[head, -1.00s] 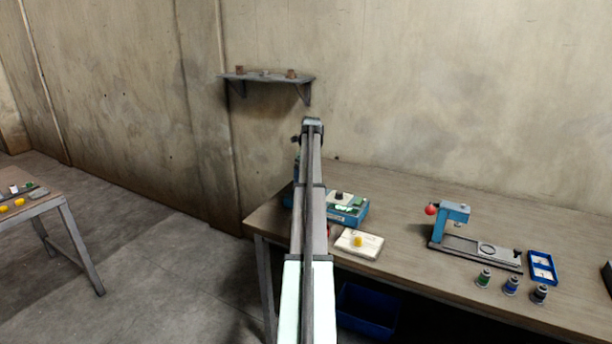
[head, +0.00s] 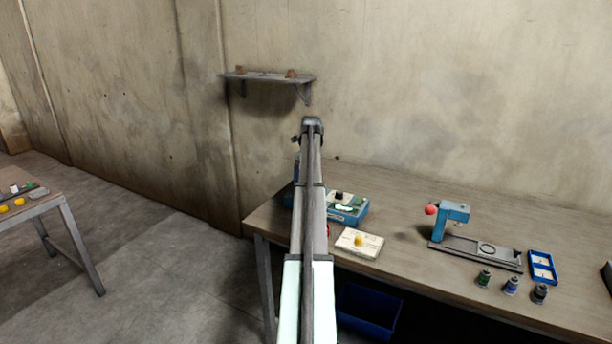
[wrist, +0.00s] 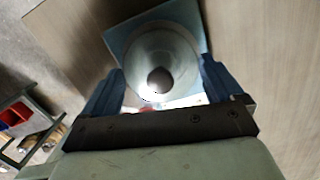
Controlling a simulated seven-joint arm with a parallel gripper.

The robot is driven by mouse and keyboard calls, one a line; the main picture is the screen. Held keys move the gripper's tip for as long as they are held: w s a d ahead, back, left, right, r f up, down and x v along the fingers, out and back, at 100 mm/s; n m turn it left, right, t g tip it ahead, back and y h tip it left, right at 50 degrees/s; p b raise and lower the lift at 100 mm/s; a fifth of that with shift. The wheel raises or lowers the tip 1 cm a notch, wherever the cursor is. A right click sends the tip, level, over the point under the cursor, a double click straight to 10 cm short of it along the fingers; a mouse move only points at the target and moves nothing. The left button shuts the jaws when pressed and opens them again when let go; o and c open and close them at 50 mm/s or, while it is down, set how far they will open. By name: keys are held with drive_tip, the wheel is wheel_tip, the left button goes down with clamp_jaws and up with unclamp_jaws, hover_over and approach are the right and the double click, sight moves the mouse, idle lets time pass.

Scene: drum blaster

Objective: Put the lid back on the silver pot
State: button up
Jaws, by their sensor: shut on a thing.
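In the wrist view a round, pale silver-grey thing with a dark brown knob at its middle looks like the lid (wrist: 184,52). My gripper (wrist: 162,70) has its two blue fingers closed on either side of it. A light blue square surface (wrist: 122,36) shows beneath the round thing. I cannot make out the silver pot as a separate thing; it may be hidden under the lid. In the head view my arm hides the gripper and what it holds.
The wooden bench (head: 400,205) carries a blue box (head: 346,208), a cream block with a yellow knob (head: 359,243), a blue press (head: 455,225), several small bottles (head: 511,285) and a blue tray (head: 542,267). A wall shelf (head: 268,77) hangs behind. A blue bin (head: 368,308) stands below.

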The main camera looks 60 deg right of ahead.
drive_tip(key=shift+f, duration=0.1)
idle(0.8)
drive_tip(key=o, duration=0.8)
drive_tip(key=shift+c, duration=0.2)
drive_tip(key=shift+r, duration=3.5)
clamp_jaws()
drive_tip(key=shift+f, duration=1.95)
drive_tip(key=shift+r, duration=0.2)
